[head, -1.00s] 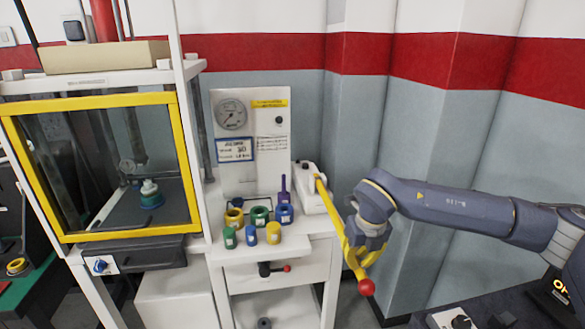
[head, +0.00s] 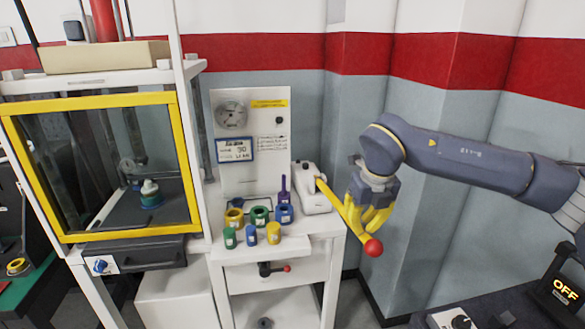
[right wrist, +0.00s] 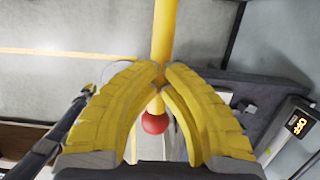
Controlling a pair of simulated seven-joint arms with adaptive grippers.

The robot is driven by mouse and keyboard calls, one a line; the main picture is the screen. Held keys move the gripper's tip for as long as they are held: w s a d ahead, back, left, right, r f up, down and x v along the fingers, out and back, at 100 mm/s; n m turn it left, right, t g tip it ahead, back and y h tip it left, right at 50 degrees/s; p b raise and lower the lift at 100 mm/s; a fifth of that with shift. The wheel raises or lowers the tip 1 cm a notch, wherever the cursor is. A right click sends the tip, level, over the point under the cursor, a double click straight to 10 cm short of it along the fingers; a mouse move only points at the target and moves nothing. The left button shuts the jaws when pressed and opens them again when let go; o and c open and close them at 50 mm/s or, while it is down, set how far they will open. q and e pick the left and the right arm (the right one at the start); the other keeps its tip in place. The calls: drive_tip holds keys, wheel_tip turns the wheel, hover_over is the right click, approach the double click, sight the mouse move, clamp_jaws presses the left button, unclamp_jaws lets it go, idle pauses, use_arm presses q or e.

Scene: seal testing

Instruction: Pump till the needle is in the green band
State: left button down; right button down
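The round pressure gauge (head: 231,115) is on the upper left of the white upright panel (head: 265,155). Its needle and any green band are too small to read in the head view. The pump (head: 312,198) is a white body at the right of the bench. Its yellow lever (head: 335,202) slopes down to the right and ends in a red ball (head: 374,248). My right gripper (head: 366,222) is shut on the lever just above the ball. In the right wrist view, the yellow fingers (right wrist: 162,78) close around the yellow lever (right wrist: 161,35), with the red ball (right wrist: 154,123) beyond. My left gripper is out of view.
Several coloured rings and small bottles (head: 259,215) stand on the bench left of the pump. A yellow-framed glass chamber (head: 110,170) stands at left. A dark box reading OFF (head: 566,290) is at lower right.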

wheel_tip(320, 180, down, 13)
drive_tip(key=shift+s+f, duration=0.2)
drive_tip(key=shift+s, duration=0.1)
idle(0.4)
drive_tip(key=r, duration=1.3)
drive_tip(key=shift+w+r, duration=0.3)
wheel_tip(320, 180, down, 14)
drive_tip(key=shift+s+r, duration=0.2)
drive_tip(key=shift+s, duration=0.1)
idle(0.7)
drive_tip(key=shift+r, duration=0.1)
